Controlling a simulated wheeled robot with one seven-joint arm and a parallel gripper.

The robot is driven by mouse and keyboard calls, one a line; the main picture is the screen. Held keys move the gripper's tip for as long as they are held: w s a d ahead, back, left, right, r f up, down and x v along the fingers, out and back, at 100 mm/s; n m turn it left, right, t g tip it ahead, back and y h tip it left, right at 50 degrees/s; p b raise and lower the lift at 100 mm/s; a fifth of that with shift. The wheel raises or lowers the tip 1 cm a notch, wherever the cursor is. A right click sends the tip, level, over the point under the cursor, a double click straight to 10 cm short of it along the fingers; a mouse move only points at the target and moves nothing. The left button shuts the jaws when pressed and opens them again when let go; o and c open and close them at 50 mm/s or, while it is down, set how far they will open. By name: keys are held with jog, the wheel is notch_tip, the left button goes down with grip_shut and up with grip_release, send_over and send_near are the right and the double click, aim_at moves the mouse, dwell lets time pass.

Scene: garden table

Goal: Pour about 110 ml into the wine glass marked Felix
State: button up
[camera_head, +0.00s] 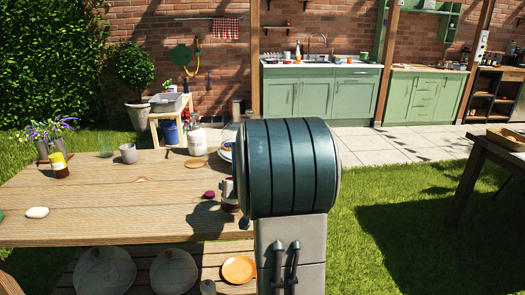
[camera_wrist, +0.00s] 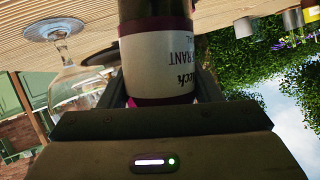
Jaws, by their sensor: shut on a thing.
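My gripper (camera_wrist: 160,98) is shut on a wine bottle (camera_wrist: 158,55) with a cream label, seen in the wrist view, where the picture is upside down. The bottle looks roughly upright; its ends are out of that view. A clear wine glass (camera_wrist: 62,78) stands upright on the table (camera_wrist: 95,12), beside the bottle and apart from it. No name on the glass can be read, and I cannot tell whether it holds liquid. In the head view my arm hides the gripper and most of the bottle's area.
The table's middle left is clear.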

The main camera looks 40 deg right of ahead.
aim_at(229, 175)
jog(key=p, duration=0.2)
jog(key=m+y+p, duration=0.1)
jog(key=p, duration=0.1)
jog(key=shift+d+r+m, duration=0.1)
jog(key=shift+r+m, duration=0.15)
jog(key=shift+m, duration=0.05)
jog(key=r+m+y+p, duration=0.2)
jog(key=r+p, duration=0.1)
jog(key=p, duration=0.4)
jog(key=shift+a+r, duration=0.1)
jog(key=shift+a, duration=0.1)
jog(key=shift+a+r+m+y+p, duration=0.25)
jog(key=shift+a+m+y+p, duration=0.3)
jog(key=shift+m+y+p, duration=0.3)
jog(key=shift+a+r+m+t+y+p, duration=0.2)
jog(key=shift+r+m+y+p, duration=0.15)
jog(key=shift+r+m, duration=0.15)
jog(key=shift+a+r+m+t+y+p, duration=0.2)
jog(key=shift+r+m+y, duration=0.15)
jog(key=shift+r, duration=0.1)
jog(key=shift+r+p, duration=0.45)
jog(key=shift+p, duration=0.2)
jog(key=m+p, duration=0.1)
jog(key=p, duration=0.2)
jog(key=shift+d+r+y, duration=0.25)
jog(key=shift+r, duration=0.05)
